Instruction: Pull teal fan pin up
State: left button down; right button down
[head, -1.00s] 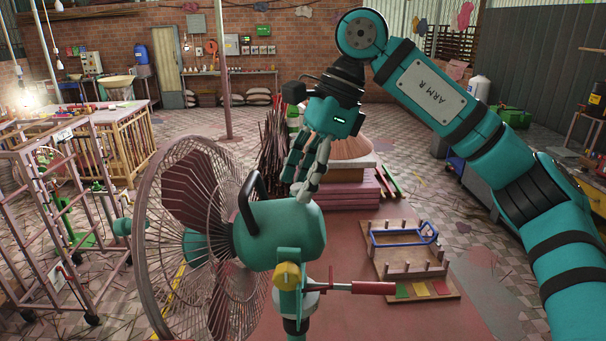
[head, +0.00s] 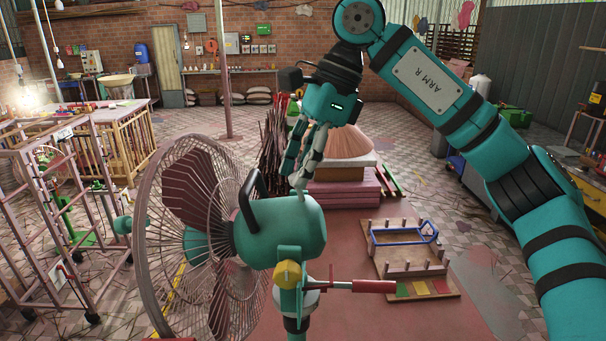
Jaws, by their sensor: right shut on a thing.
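The teal fan (head: 280,228) stands in the foreground, with its wire cage (head: 190,240) facing left and a black handle on top of its motor housing. My right gripper (head: 296,182) comes down from above, its fingertips just over the top rear of the housing. It is shut on the fan pin (head: 300,194), a small light piece at the fingertips. The fingers hide most of the pin, and I cannot tell whether its lower end is clear of the housing. My left gripper is not in view.
A yellow knob (head: 288,273) and a red-handled lever (head: 372,286) sit below the housing. A wooden peg board with a blue frame (head: 404,234) lies behind to the right. Stacked pink slabs (head: 345,192) stand behind the gripper. A pink cart rack (head: 60,220) is left.

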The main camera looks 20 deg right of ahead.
jog(key=c, duration=1.1)
grip_release()
jog(key=shift+r, duration=0.25)
jog(key=shift+c, duration=0.2)
jog(key=v, duration=1.2)
